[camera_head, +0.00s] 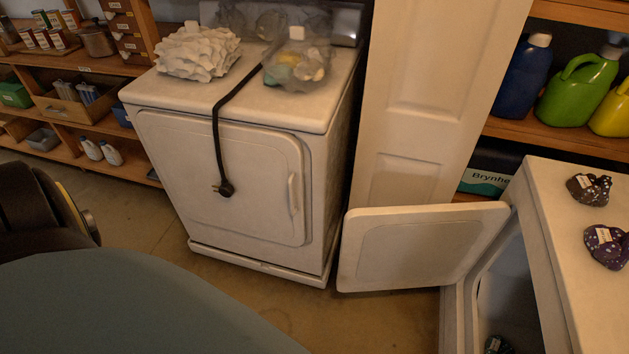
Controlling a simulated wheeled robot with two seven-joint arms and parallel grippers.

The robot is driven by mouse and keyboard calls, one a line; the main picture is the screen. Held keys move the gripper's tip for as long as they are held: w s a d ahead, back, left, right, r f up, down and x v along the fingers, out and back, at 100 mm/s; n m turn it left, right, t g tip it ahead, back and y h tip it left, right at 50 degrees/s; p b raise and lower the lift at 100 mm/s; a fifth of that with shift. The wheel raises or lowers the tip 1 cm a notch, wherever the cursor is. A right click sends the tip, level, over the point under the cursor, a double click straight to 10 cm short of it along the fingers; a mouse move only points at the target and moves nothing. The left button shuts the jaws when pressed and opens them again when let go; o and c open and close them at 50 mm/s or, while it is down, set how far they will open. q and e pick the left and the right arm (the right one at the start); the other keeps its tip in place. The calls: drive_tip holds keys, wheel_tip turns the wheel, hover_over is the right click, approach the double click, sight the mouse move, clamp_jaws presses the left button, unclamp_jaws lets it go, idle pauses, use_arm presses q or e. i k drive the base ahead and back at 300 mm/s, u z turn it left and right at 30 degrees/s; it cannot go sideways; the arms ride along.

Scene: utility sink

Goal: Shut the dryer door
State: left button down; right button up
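A white front-loading machine with an open door stands at the right edge, and its top (570,255) shows. Its white door (425,245) is swung wide open to the left, its face towards me. The opening (500,290) is partly visible, with a small dark patterned item (497,345) at its bottom. A second white machine (235,120) stands left of centre with its front door (225,180) shut. Neither of my grippers is in view; only a dark part of my arm shows at the left edge.
A black cord with a plug (223,187) hangs over the left machine's front. Crumpled paper (198,52) and a clear bag (298,62) sit on that machine. Dark patterned items (589,188) lie on the right machine. Shelves with jugs (578,88) stand behind. Floor (350,318) before the open door is clear.

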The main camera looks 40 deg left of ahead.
sight(387, 248)
drive_tip(key=z, duration=0.1)
drive_tip(key=k, duration=0.45)
drive_tip(key=u, duration=0.8)
drive_tip(key=i, duration=1.3)
drive_tip(key=z, duration=0.5)
